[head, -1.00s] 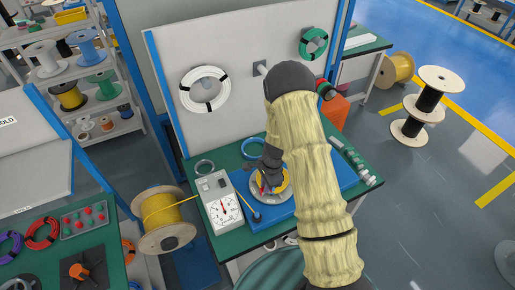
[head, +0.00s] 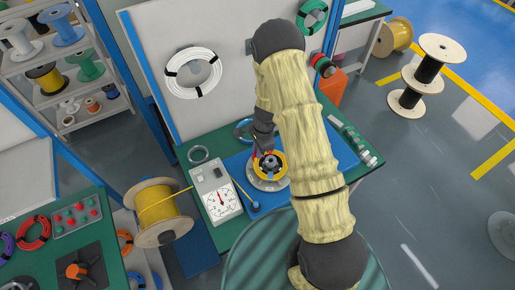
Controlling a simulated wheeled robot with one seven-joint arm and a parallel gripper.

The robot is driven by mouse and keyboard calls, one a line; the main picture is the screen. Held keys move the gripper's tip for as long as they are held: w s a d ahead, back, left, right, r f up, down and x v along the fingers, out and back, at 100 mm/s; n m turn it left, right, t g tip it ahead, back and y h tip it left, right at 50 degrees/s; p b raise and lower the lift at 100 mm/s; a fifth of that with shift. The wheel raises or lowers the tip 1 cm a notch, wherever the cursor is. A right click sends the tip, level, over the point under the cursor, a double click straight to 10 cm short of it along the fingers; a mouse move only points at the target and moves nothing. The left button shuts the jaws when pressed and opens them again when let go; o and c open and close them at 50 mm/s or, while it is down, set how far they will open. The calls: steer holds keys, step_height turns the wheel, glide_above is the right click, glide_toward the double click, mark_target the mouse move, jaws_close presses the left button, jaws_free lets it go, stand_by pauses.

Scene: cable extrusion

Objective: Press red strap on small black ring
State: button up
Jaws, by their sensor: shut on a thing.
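My gripper (head: 264,148) is shut at the far edge of a yellow cable coil (head: 283,167), which sits on a round grey disc (head: 263,184) on the blue worktop. Small red bits, likely the red strap (head: 254,155), show at the fingertips. The grip itself is too small to see clearly. A dark hub (head: 269,163) sits in the middle of the coil. I cannot tell a separate small black ring here. My forearm hides part of the bench to the right.
A dial meter (head: 217,202) stands left of the disc, and a yellow cable spool (head: 162,211) beyond it. A grey ring (head: 198,154) and a blue coil (head: 243,129) lie behind. A white coil (head: 194,73) hangs on the panel.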

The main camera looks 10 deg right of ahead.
steer(key=shift+f, duration=0.1)
steer(key=b, duration=0.4)
glide_above(258, 168)
steer(key=f, duration=0.5)
steer(key=shift+s+d, duration=0.1)
steer(key=shift+d, duration=0.1)
steer(key=shift+a+f+b, duration=0.15)
steer(key=shift+f+b, duration=0.7)
steer(key=shift+f, duration=0.55)
steer(key=shift+f, duration=0.15)
steer(key=shift+f+b, duration=1.15)
steer(key=shift+f, duration=0.2)
steer(key=shift+a, duration=0.1)
